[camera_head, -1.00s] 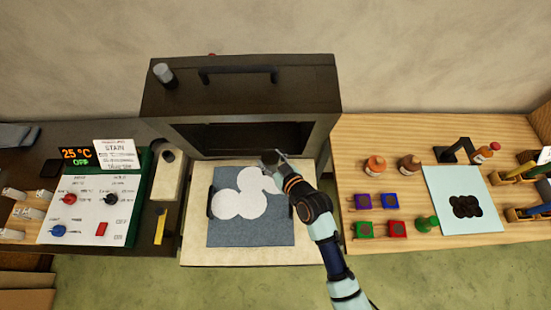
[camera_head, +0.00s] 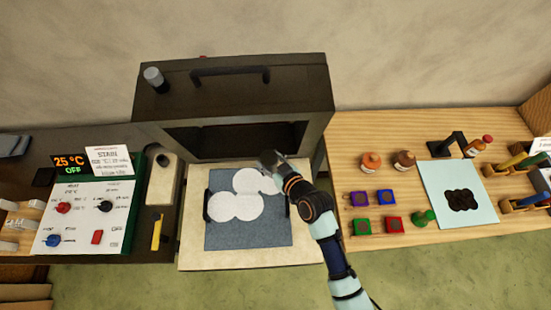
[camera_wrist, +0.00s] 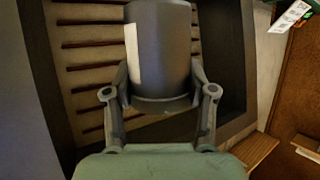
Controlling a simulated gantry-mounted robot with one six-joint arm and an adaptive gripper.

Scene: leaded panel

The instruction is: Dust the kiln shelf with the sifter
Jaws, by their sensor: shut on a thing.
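The kiln shelf (camera_head: 262,236) is a blue-grey square lying on a cream slab in front of the kiln opening. White round patches of powder (camera_head: 223,206) overlap on its left, middle and upper parts. The lower strip and lower right are bare. My gripper (camera_head: 273,165) is over the shelf's upper right edge. In the wrist view it is shut on the sifter (camera_wrist: 165,45), a dark grey cylinder with a pale strip down its side. The sifter's underside is hidden, and it shows only as a small dark shape in the head view.
The dark kiln (camera_head: 232,93) stands right behind the shelf. A control box (camera_head: 85,215) with a 25 °C display is at left. At right, a wooden table (camera_head: 400,250) holds bottles, coloured blocks and a pale blue sheet (camera_head: 445,180). A black bracket stands at each side of the shelf.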

